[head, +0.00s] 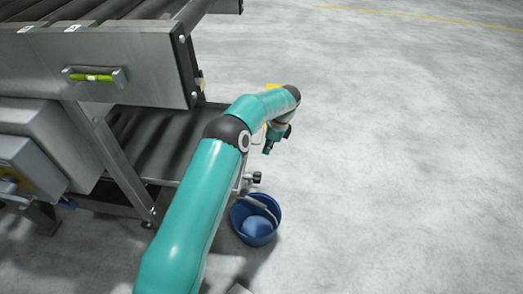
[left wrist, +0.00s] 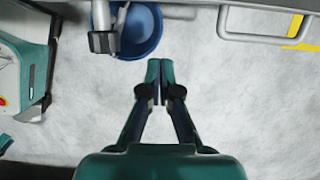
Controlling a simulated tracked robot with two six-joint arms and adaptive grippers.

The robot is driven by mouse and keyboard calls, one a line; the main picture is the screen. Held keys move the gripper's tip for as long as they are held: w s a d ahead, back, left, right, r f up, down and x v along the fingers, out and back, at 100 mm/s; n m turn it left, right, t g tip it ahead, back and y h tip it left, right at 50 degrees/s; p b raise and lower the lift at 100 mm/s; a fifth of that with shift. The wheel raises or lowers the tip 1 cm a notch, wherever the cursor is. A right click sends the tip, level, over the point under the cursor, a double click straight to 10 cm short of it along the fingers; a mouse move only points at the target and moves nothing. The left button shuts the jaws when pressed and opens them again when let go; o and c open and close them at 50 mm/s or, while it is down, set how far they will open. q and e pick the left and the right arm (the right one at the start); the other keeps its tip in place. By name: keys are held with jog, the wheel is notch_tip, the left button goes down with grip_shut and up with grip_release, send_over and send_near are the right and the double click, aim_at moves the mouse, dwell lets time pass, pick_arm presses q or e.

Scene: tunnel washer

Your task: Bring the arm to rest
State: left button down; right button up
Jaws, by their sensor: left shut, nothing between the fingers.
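My left arm (head: 192,215) is teal with dark joints and reaches forward over the floor in the head view, bent at the elbow. My left gripper (head: 267,148) hangs small and partly hidden at the end of it, to the right of the machine. In the left wrist view, the left gripper (left wrist: 160,70) has its two fingertips together with nothing between them, above bare floor. My right gripper is not in view.
A grey steel machine with a conveyor (head: 155,140) stands at the left; a green level vial (head: 92,77) is on its side. A blue bucket (head: 257,236) stands below a pipe and valve (head: 252,178), close to my arm. The concrete floor (head: 410,150) at right is clear.

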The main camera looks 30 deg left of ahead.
pick_arm(q)
jog(key=s+p+v, duration=0.1)
jog(key=p+v, duration=0.1)
jog(key=v, duration=0.4)
jog(key=s+d+f+g+h, duration=0.35)
jog(key=s+d+f, duration=0.75)
jog(key=s+f, duration=0.4)
jog(key=s+d+f+n+t+h, duration=0.1)
jog(key=s+d+n+t+h, duration=0.1)
jog(key=s+d+n, duration=0.6)
jog(key=s+d+f+n+t+h, duration=0.1)
jog(key=s+d+n+h, duration=0.2)
jog(key=s, duration=0.8)
jog(key=w+r+n+t+y+p, duration=0.1)
jog(key=r+n+p, duration=0.1)
jog(key=r+p, duration=1.2)
jog(key=w+r+n+t+y+p, duration=0.1)
jog(key=w+r+n+p, duration=0.1)
jog(key=r+p, duration=1.2)
jog(key=shift+a+r, duration=0.3)
jog(key=shift+a, duration=0.1)
jog(key=shift+w, duration=0.15)
